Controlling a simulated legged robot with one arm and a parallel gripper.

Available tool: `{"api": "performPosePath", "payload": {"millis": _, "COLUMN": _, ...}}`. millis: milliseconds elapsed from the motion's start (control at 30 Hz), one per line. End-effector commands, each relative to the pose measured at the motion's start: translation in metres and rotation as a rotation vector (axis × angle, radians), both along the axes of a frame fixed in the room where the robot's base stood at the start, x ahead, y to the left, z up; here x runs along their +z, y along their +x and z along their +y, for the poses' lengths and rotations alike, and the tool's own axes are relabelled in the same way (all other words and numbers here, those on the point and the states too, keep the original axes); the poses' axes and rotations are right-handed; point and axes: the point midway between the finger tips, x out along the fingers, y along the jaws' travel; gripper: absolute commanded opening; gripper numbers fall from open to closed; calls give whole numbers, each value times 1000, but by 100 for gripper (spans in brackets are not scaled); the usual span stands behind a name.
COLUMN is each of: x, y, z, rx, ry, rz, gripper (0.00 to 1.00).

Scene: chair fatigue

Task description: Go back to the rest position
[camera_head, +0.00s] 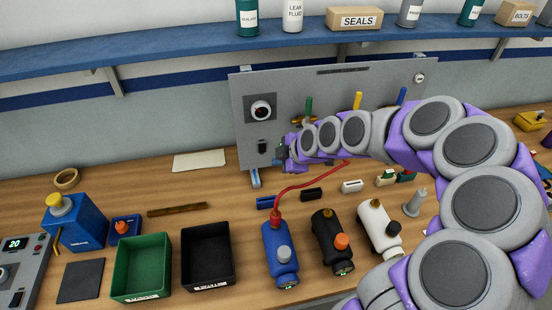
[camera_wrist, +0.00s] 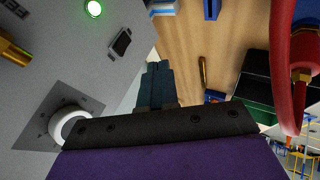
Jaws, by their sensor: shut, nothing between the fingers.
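My gripper (camera_head: 284,157) is at the end of my arm, which reaches in from the right in the head view. No rest position is marked in view.
A red hose (camera_head: 297,186) rises from the blue bottle (camera_head: 279,255) towards the panel, beneath my arm. Black and white bottles, a green bin (camera_head: 141,268) and a black bin (camera_head: 208,257) stand in front. A blue shelf (camera_head: 180,50) runs above. The left-middle bench is fairly clear.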

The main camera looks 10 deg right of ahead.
Motion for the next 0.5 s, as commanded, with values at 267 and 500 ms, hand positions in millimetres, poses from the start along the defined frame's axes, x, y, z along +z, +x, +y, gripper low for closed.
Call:
{"api": "performPosePath", "payload": {"millis": 267, "x": 5, "y": -5, "z": -12, "rx": -3, "ry": 10, "rz": 0, "gripper": 0}}
{"api": "performPosePath", "payload": {"millis": 500, "x": 18, "y": -49, "z": 15, "rx": -86, "ry": 34, "rz": 151, "gripper": 0}}
